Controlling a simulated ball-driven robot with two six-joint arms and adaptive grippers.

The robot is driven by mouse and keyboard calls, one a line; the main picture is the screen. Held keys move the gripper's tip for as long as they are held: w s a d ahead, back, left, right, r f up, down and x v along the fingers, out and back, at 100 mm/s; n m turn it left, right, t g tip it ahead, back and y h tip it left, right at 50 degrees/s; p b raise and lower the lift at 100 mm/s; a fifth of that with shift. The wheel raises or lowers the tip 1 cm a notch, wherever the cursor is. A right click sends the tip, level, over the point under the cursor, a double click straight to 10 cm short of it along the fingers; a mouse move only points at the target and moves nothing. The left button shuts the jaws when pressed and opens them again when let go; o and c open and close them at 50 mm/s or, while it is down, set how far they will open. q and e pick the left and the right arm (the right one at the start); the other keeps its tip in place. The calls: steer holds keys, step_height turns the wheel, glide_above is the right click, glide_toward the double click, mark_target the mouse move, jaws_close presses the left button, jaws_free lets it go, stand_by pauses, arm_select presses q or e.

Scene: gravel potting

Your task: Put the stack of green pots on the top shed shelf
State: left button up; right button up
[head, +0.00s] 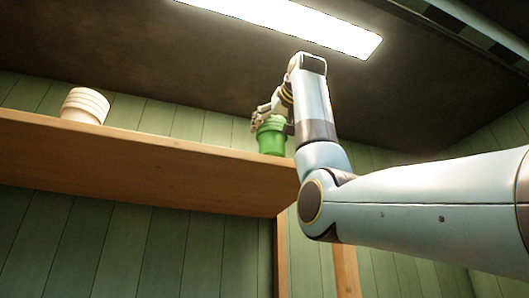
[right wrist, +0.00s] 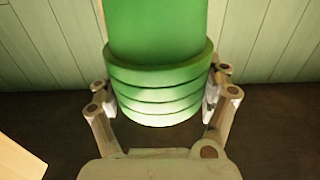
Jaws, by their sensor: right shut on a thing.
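The stack of green pots (head: 271,138) is at the right end of the top shelf (head: 150,160) in the head view. The shelf edge hides its base, so I cannot tell whether it touches the board. My right gripper (head: 262,118) is at the upper part of the stack. In the right wrist view the green stack (right wrist: 158,75) shows several nested rims between the two fingers of the right gripper (right wrist: 160,100), which is shut on it. My left gripper is not in view.
A stack of cream pots (head: 85,105) stands on the same shelf at the left. The shelf between the two stacks looks clear. A bright ceiling lamp (head: 290,25) hangs above, and a green plank wall (head: 200,127) is behind.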

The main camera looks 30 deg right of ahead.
mark_target(276, 136)
step_height(276, 136, down, 4)
steer(key=shift+f+p, duration=0.25)
steer(key=shift+p, duration=0.15)
steer(key=shift+f, duration=0.45)
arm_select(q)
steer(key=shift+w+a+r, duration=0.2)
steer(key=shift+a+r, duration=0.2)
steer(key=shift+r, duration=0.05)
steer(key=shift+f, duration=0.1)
arm_select(e)
steer(key=shift+f, duration=0.1)
steer(key=o, duration=1.6)
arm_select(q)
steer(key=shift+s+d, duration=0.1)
